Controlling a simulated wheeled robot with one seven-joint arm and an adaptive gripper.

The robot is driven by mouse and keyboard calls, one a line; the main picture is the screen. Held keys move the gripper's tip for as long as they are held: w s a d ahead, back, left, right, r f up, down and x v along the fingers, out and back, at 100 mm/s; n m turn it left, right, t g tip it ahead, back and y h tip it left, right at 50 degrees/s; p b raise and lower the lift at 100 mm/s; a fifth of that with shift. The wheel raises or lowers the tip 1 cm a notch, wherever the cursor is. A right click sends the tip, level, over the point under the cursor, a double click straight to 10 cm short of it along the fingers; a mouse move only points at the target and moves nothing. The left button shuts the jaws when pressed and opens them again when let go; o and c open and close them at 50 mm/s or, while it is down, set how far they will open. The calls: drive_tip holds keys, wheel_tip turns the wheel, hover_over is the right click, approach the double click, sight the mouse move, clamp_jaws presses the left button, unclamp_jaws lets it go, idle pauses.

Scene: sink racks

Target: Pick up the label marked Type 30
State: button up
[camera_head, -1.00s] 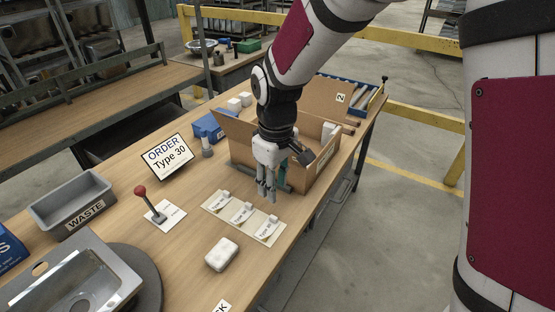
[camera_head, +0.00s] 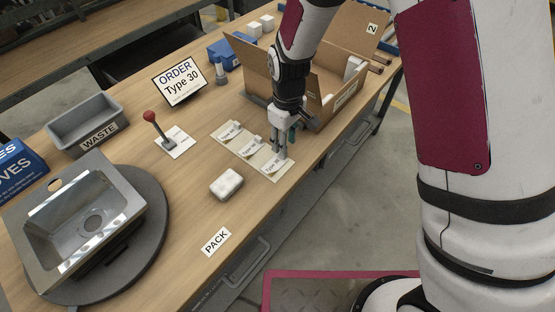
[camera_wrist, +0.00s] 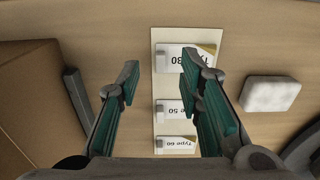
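The label marked Type 30 (camera_wrist: 176,52) is a white card with a gold corner and a small grey piece at its left end. In the wrist view it is the top card on a cream strip (camera_wrist: 172,36), its text upside down and partly covered by a finger. In the head view, it is the right-hand card (camera_head: 272,166). My gripper (camera_wrist: 160,72) is open and empty, its two teal-padded fingers apart. It also shows in the head view (camera_head: 280,154), pointing down close over that card; contact cannot be told. The Type 50 (camera_wrist: 176,109) and Type 60 (camera_wrist: 177,143) labels share the strip.
A white block (camera_head: 226,183) lies beside the strip. An open cardboard box (camera_head: 316,108) stands close behind my gripper. The order sign (camera_head: 179,81) reads Type 30. A red-knobbed lever (camera_head: 150,117), a waste bin (camera_head: 84,123) and a sink (camera_head: 85,215) stand to the left.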

sight(275, 163)
wheel_tip(275, 163, down, 5)
drive_tip(key=shift+a+f, duration=0.1)
idle(0.3)
clamp_jaws()
